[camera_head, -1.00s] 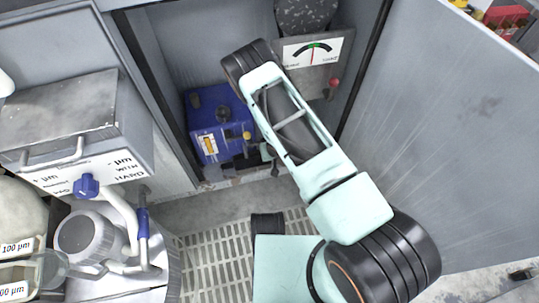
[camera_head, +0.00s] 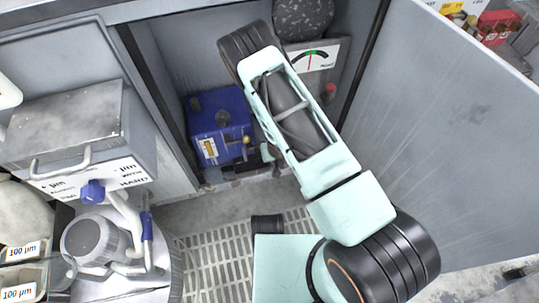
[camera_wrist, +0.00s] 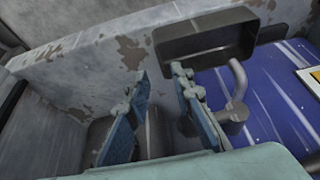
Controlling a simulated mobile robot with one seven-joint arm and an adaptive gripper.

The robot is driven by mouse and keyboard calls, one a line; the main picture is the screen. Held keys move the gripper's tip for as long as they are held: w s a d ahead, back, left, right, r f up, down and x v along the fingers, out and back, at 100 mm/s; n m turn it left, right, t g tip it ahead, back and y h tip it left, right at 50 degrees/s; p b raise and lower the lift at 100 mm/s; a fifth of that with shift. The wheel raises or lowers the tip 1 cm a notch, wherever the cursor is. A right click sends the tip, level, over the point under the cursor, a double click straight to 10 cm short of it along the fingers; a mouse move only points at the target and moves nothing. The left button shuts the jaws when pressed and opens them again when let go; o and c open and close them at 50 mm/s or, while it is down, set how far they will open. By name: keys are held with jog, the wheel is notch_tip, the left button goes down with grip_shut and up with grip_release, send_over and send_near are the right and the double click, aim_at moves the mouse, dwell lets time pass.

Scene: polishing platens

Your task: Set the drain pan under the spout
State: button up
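A blue unit (camera_head: 222,122) stands low inside the open cabinet. In the wrist view it fills the right side, and a grey bent pipe (camera_wrist: 238,78), likely the spout, stands against it. A dark, shallow rectangular tray (camera_wrist: 207,36), which looks like the drain pan, shows beyond my fingertips, beside the blue unit. My gripper (camera_wrist: 160,73) has its two blue-grey fingers apart, with no held object visible between them. The right finger's tip overlaps the tray's lower edge in the picture; I cannot tell whether they touch. In the head view my arm hides most of my gripper.
A worn, rust-patched ledge (camera_wrist: 105,58) runs beside the fingers. A gauge panel (camera_head: 312,55) is on the cabinet's back. The open door (camera_head: 440,130) walls off the right. A grey machine with a blue knob (camera_head: 93,191) stands at left. Grating (camera_head: 225,265) covers the floor.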

jog(key=p+v, duration=0.1)
jog(key=v, duration=0.4)
jog(key=shift+s+r, duration=0.1)
jog(key=shift+r, duration=0.05)
dwell(0.3)
